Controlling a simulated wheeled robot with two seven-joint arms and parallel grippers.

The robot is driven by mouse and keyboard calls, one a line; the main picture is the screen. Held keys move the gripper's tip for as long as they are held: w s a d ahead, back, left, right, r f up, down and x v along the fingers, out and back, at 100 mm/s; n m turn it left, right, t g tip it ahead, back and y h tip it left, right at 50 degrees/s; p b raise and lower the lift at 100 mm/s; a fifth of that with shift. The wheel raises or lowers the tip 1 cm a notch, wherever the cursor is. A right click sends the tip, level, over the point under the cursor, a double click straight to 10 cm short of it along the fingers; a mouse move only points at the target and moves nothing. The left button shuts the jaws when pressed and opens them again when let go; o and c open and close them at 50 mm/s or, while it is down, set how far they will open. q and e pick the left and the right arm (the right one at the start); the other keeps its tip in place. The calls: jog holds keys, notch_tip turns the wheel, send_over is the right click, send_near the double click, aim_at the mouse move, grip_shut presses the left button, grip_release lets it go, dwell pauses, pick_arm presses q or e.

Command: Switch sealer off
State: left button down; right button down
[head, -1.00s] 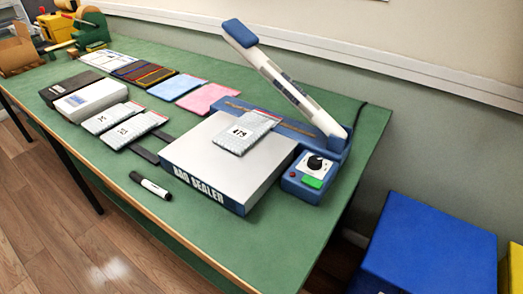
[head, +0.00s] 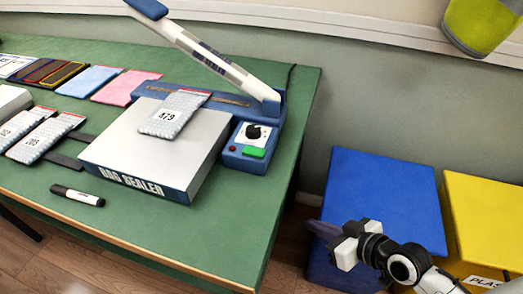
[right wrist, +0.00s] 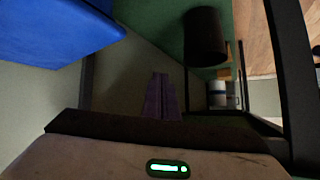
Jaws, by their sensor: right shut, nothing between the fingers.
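The bag sealer (head: 155,155) stands at the right end of the green table, its long sealing arm (head: 205,52) raised. Its blue control box (head: 245,160) carries a black dial (head: 253,131), a green switch (head: 254,152) and a small red lamp (head: 232,148). A bag marked 479 (head: 176,112) lies on the silver platform. My right gripper (head: 318,229) is shut and empty, right of the table in front of the blue bin, apart from the sealer. Its purple fingers (right wrist: 160,97) lie together in the right wrist view. My left gripper is out of view.
A blue bin (head: 385,185) and a yellow bin (head: 490,220) stand right of the table. A black marker (head: 77,195) lies near the table's front edge. Grey bags (head: 47,135) and coloured pouches (head: 125,86) lie left of the sealer.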

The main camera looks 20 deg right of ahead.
jog(key=w+d+r+n+y+b, duration=0.2)
jog(key=w+r, duration=0.3)
jog(key=r, duration=0.3)
jog(key=a+r+n+y+b, duration=0.1)
jog(key=a+r+n+y, duration=0.1)
jog(key=r, duration=0.9)
jog(key=s+a+r+n+g+y+b, duration=0.1)
jog(key=a+r+n+y+b, duration=0.1)
jog(key=r, duration=0.9)
jog(key=shift+s+a+n+g+y, duration=0.3)
jog(key=shift+a+n+y, duration=0.55)
jog(key=shift+n+y, duration=0.25)
jog(key=shift+w+a, duration=0.1)
jog(key=shift+w, duration=0.05)
